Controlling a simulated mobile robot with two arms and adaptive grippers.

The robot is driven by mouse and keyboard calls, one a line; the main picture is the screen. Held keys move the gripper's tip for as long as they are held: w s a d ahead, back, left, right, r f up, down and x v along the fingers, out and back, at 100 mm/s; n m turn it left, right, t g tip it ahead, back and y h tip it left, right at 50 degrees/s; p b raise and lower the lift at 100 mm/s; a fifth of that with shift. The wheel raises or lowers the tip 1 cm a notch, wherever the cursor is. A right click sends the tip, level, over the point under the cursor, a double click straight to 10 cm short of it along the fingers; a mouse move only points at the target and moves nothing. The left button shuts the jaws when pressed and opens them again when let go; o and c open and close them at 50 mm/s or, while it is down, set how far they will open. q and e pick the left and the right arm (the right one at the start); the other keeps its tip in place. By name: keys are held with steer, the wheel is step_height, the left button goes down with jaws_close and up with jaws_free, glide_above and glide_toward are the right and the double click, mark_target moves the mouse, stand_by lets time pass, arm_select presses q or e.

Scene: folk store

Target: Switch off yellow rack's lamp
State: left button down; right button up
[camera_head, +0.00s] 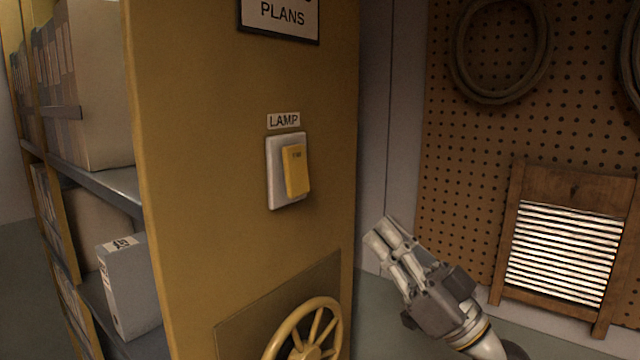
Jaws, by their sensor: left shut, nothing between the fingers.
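The yellow rack (210,150) fills the middle left, with its flat end panel towards me. A lamp switch sits on this panel below a label (283,121) reading LAMP. The switch has a pale plate (274,180) and a yellow rocker (296,171) with small marking that I cannot read. I cannot tell whether the rocker is on or off. My left gripper (381,232) is shut and empty. It is to the lower right of the switch, apart from it in the picture, by the panel's right edge. My right gripper is not in view.
A yellow handwheel (308,335) sticks out low on the panel. A PLANS sign (280,14) is above the switch. Boxes (98,80) and a grey binder (128,285) fill the shelves at left. A pegboard (460,150) with a coiled hose (458,75) and washboard (567,250) stands at right.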

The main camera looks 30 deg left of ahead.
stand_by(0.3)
arm_select(q)
steer(key=p, duration=0.4)
glide_toward(299, 165)
step_height(299, 165, up, 4)
steer(key=a, duration=0.1)
steer(key=a+f+p, duration=0.1)
steer(key=a, duration=0.1)
steer(key=shift+w+a, duration=0.2)
steer(key=shift+a, duration=0.1)
steer(key=shift+f, duration=0.1)
